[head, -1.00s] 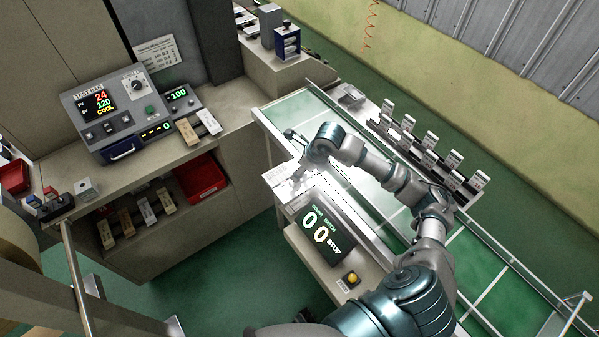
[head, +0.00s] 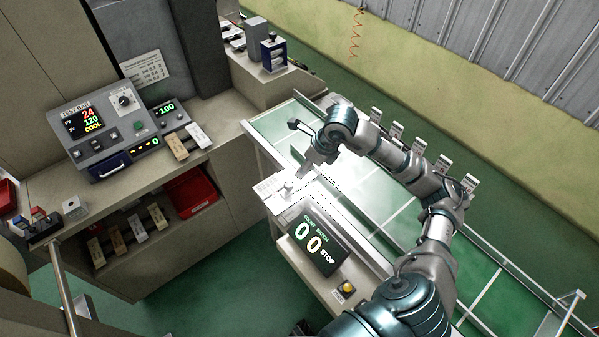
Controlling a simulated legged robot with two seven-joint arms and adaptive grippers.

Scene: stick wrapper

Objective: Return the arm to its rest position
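My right arm (head: 410,175) comes in from the bottom right and reaches over the bright conveyor area. Its gripper (head: 305,170) points down at the left end of the arm, above or beside the white plate (head: 272,187) by the counter unit. The fingers are small and washed out by glare, so I cannot tell whether they are open or shut, or whether they touch anything. A small round knob (head: 288,187) shows just below the gripper. My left gripper is not in view.
A green conveyor (head: 490,270) runs under the arm. White upright holders (head: 420,145) line its far side. A control box (head: 100,125) stands on the left bench.

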